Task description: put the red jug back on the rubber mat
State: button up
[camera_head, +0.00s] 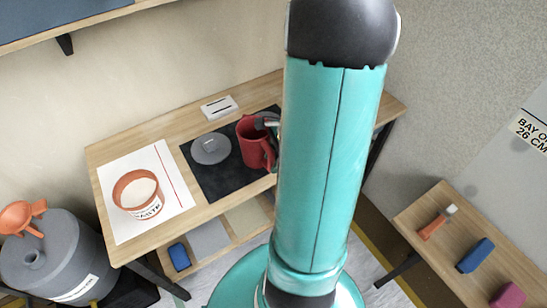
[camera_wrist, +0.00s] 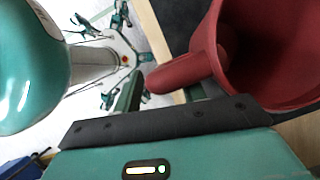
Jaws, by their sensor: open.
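The red jug (camera_head: 253,143) appears upright on the black rubber mat (camera_head: 205,183), near the mat's right part. A grey round disc (camera_head: 211,148) lies to its left on the mat. My gripper (camera_head: 270,122) is at the jug's far right side, mostly hidden behind my arm. In the wrist view the jug (camera_wrist: 275,60) fills the upper right, its handle (camera_wrist: 185,72) pointing left. My open gripper (camera_wrist: 162,93) has one dark finger left of the handle's end and the other partly hidden by the handle. I cannot tell whether they touch.
A white sheet (camera_head: 112,176) bears an orange paste tub (camera_head: 137,192) left of the mat. A white block (camera_head: 219,108) sits behind. A grey drum (camera_head: 60,258) with an orange funnel (camera_head: 20,215) stands left. A low table (camera_head: 470,225) stands right.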

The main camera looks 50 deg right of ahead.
jog(key=v, duration=1.2)
jog(key=shift+r, duration=0.15)
jog(key=a+r+n+t+h, duration=0.1)
jog(key=a+r+n, duration=0.3)
jog(key=a+n, duration=0.4)
jog(key=a+r+n+t+h, duration=0.1)
jog(key=a+r+n, duration=0.3)
jog(key=a+n, duration=0.3)
jog(key=w+a+r+n+t+h, duration=0.1)
jog(key=a+r+n, duration=0.3)
jog(key=a+n, duration=0.4)
jog(key=a+h, duration=0.1)
jog(key=a, duration=0.5)
jog(key=shift+r+n, duration=0.3)
jog(key=shift+r, duration=0.05)
jog(key=shift+d, duration=0.1)
